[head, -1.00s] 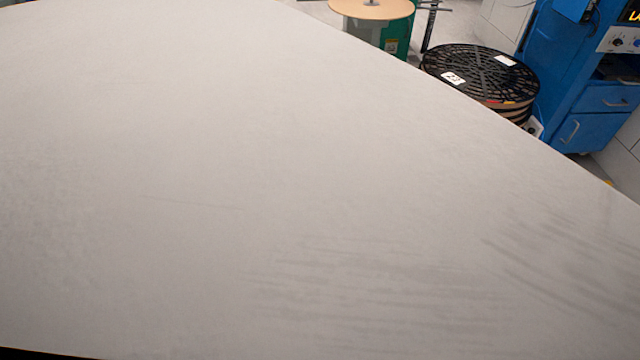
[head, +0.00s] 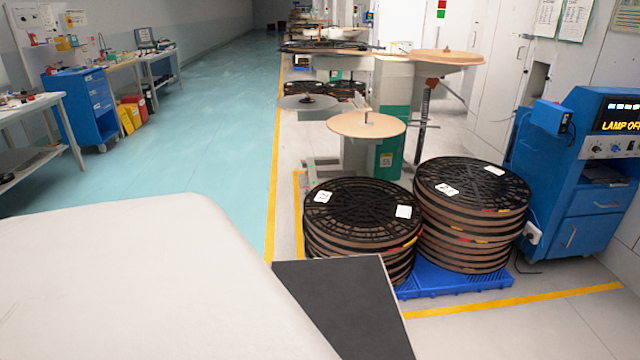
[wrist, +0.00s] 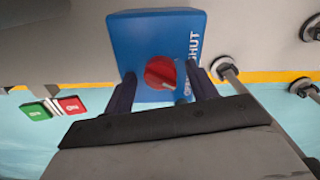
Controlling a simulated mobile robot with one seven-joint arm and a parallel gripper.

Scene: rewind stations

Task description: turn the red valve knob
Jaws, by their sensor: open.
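The red valve knob (wrist: 160,72) is round, with a pale mark at its lower right, on the face of a blue box (wrist: 139,32) in the wrist view. White letters ending in "HUT" run along the box's right side. My gripper (wrist: 157,72) is open, one dark finger on each side of the knob. The left finger looks apart from it; whether either finger touches it I cannot tell. The head view shows neither the knob nor the gripper.
In the wrist view, a green and a red tag (wrist: 70,105) are at left and round fittings (wrist: 222,67) at right. In the head view, black reel stacks (head: 470,215) stand on a blue pallet (head: 455,282), beside a blue cabinet (head: 580,180). The teal floor (head: 200,130) is open.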

